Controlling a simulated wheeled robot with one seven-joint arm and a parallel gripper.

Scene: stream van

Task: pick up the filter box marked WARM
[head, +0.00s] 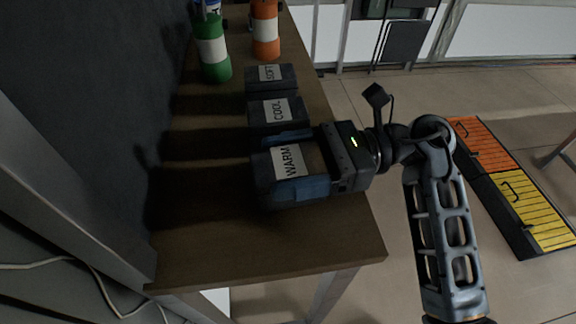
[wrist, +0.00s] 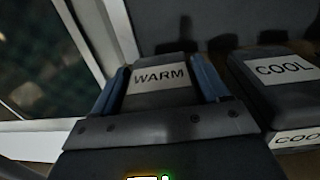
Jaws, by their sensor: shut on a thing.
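The filter box marked WARM (head: 288,160) is a dark box with a white label, near the front end of a brown wooden table. My gripper (head: 292,165) comes from the right, with one blue finger on each side of the box, and is shut on it. In the wrist view the WARM box (wrist: 160,78) sits between the blue fingers of my gripper (wrist: 164,82). The box's underside is hidden, so I cannot tell whether it touches the table.
The COOL box (head: 274,111) stands close behind the WARM box, with the SOFT box (head: 271,77) beyond it. A green bottle (head: 212,50) and an orange bottle (head: 265,30) stand farther back. A dark wall (head: 110,90) runs along the left. The table's front end (head: 270,250) is clear.

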